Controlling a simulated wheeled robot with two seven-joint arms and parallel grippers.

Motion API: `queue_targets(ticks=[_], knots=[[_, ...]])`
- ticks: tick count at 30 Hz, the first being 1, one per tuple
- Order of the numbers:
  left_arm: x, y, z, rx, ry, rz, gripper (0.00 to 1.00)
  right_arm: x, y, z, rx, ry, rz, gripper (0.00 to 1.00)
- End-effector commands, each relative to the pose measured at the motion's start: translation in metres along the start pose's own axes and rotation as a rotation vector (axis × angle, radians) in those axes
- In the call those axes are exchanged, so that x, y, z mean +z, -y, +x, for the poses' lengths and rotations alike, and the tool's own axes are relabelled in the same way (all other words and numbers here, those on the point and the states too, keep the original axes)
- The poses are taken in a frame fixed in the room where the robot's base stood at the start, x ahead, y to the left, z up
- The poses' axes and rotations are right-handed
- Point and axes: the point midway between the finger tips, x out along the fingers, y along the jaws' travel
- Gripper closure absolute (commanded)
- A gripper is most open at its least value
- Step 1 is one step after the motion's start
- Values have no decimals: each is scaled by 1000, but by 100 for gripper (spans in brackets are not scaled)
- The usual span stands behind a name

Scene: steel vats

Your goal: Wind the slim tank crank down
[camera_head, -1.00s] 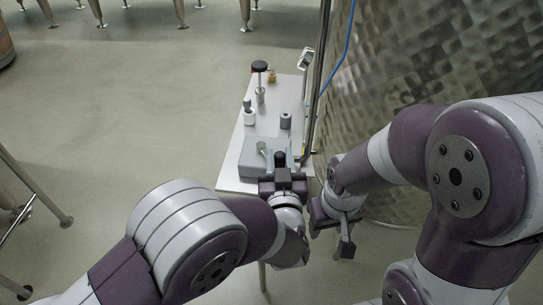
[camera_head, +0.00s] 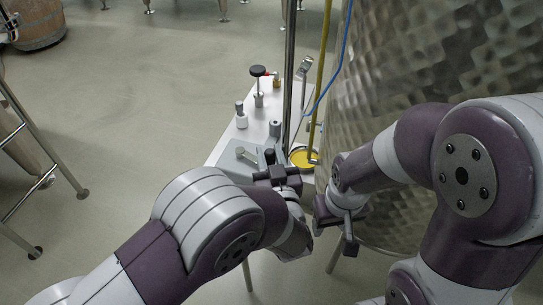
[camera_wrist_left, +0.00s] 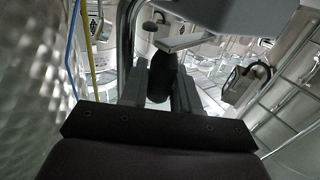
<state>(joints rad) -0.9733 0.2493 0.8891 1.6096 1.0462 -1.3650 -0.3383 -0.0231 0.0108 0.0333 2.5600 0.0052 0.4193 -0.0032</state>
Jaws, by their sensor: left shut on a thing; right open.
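A grey crank box (camera_head: 232,168) sits on the near end of a white side table. Its short metal crank arm (camera_head: 247,155) ends in an upright black handle (camera_head: 269,155). My left gripper (camera_head: 272,168) is shut on this handle. In the left wrist view the black handle (camera_wrist_left: 162,78) stands between the two fingers, with the metal crank arm (camera_wrist_left: 185,42) just beyond. The fingers hide part of the handle. My right gripper (camera_head: 338,215) is open and empty, to the right of the left one, by the dimpled steel tank (camera_head: 420,70).
The table (camera_head: 222,148) also carries a black-topped valve (camera_head: 258,72), a white-based fitting (camera_head: 241,120) and a grey cylinder (camera_head: 275,129). A steel pole (camera_head: 289,60), a yellow pole (camera_head: 322,80) and a blue hose (camera_head: 342,60) rise beside the tank.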

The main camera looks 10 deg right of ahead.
Motion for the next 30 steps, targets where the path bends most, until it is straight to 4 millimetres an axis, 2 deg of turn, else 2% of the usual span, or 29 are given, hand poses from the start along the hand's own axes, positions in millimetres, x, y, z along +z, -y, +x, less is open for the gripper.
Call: queue_targets(ticks=[13,14,15,30], knots=[[-2,-1,1,5,-3,-3,100,0,0,0,0,0,0,49],[-2,-1,1,5,-3,-3,60,0,0,0,0,0,0,49],[-2,-1,1,5,-3,-2,50,0,0,0,0,0,0,49],[-1,-2,0,7,-1,-1,50,0,0,0,0,0,0,49]])
